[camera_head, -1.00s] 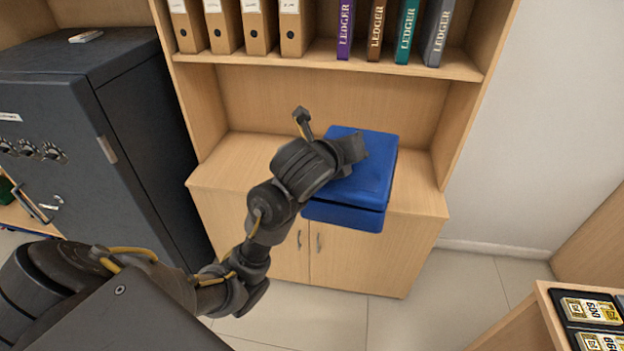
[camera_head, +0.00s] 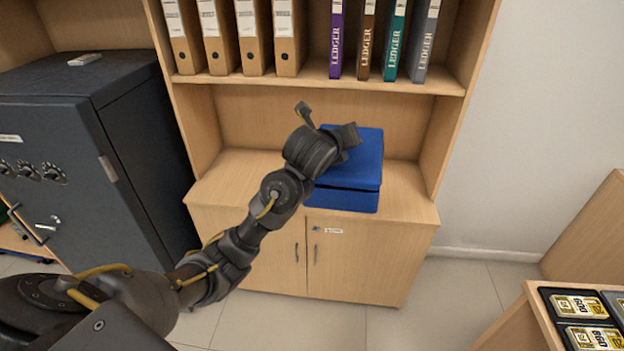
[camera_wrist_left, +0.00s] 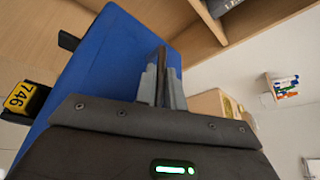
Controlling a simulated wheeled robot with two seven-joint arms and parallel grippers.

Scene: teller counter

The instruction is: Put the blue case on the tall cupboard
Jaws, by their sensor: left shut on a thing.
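The blue case (camera_head: 362,172) is a closed box at the front of the wooden cupboard's counter top (camera_head: 408,195), below the binder shelf. I cannot tell whether its base touches the top. My left gripper (camera_head: 338,140) reaches over from the left and is shut on the case, hiding its left side. In the left wrist view the blue case (camera_wrist_left: 100,62) fills the left centre, and the gripper's fingers (camera_wrist_left: 160,88) are close together at its edge. The cupboard has two closed doors below with a small white label (camera_head: 333,231). My right gripper is not in view.
A shelf (camera_head: 310,84) with binders (camera_head: 245,35) and ledgers (camera_head: 395,40) crosses above the case. A dark grey safe (camera_head: 75,130) stands at the left. A counter with a tray of labelled packs (camera_head: 585,320) is at the lower right. The cupboard top is bare beside the case.

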